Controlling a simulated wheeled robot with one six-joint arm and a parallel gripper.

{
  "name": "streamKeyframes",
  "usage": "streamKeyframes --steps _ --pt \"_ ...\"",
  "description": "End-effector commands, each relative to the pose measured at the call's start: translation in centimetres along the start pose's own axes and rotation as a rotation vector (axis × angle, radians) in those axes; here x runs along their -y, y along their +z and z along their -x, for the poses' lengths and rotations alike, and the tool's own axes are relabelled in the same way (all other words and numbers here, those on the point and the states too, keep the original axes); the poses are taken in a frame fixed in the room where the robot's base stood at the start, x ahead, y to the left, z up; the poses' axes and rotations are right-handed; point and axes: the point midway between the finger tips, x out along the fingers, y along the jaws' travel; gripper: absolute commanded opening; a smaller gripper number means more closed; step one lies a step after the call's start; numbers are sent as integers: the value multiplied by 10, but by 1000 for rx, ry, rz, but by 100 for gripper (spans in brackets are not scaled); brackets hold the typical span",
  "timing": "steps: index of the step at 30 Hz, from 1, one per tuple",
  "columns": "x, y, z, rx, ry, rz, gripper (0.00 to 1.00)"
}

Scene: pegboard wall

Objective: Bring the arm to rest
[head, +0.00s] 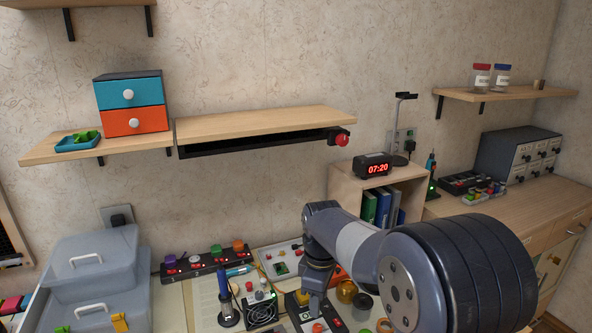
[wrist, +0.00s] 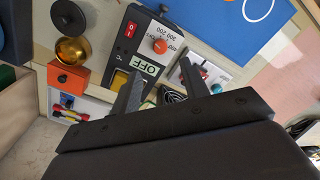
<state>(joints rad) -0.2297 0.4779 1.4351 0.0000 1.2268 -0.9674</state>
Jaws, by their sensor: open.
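My arm reaches out over the workbench from the lower right in the head view, and its far end bends down. Whether the fingertips touch anything cannot be told.
A brass-coloured pot (wrist: 73,50) and an orange block (wrist: 67,78) stand beside the unit.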

Motion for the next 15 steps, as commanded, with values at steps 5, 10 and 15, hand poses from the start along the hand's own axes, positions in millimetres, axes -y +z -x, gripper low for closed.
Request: streamKeyframes --steps 5,10,15 --pt "1 1 11 4 -6 0 43" --pt "1 1 -24 4 -6 0 43" --pt "1 1 -58 4 -5 0 43"
